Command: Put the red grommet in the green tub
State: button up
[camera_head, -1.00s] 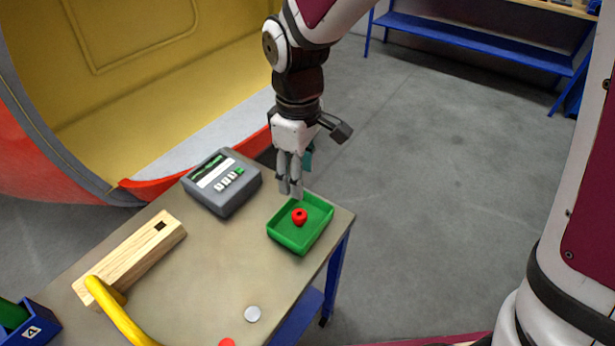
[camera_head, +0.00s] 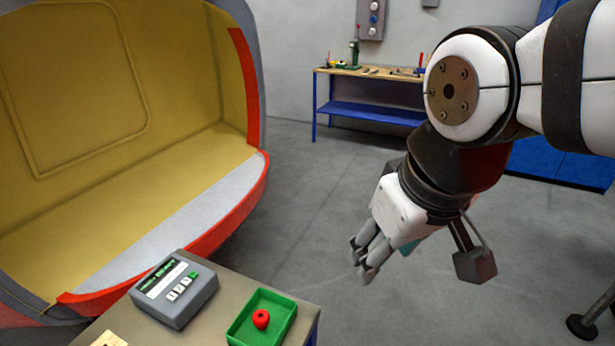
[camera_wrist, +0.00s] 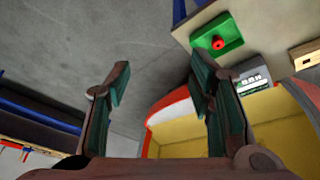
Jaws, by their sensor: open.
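The red grommet (camera_head: 261,319) lies inside the green tub (camera_head: 238,338), on its floor. The tub sits on the table corner at the bottom of the head view. Both also show in the wrist view, the grommet (camera_wrist: 218,43) within the tub (camera_wrist: 232,31) near the top. My gripper (camera_head: 362,262) is up and to the right of the tub, clear of the table, over the floor. In the wrist view its two fingers (camera_wrist: 160,82) stand apart with nothing between them.
A grey device with a display and buttons (camera_head: 174,292) stands left of the tub on the table (camera_head: 215,311). The large red-rimmed yellow nosecone (camera_head: 130,190) is behind on the left. A workbench with a blue shelf (camera_head: 372,110) stands far back. The floor between is clear.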

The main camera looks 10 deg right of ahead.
jog(key=shift+s+d+r+m+t, duration=0.15)
jog(key=shift+s+d+m, duration=0.2)
jog(key=shift+s, duration=0.2)
jog(key=shift+s+d+f+m+t, duration=0.1)
jog(key=shift+s+d+m, duration=0.15)
jog(key=shift+s, duration=0.3)
jog(key=shift+s+d+r+m+t, duration=0.15)
jog(key=shift+s+d+m, duration=0.1)
jog(key=shift+s+m, duration=0.25)
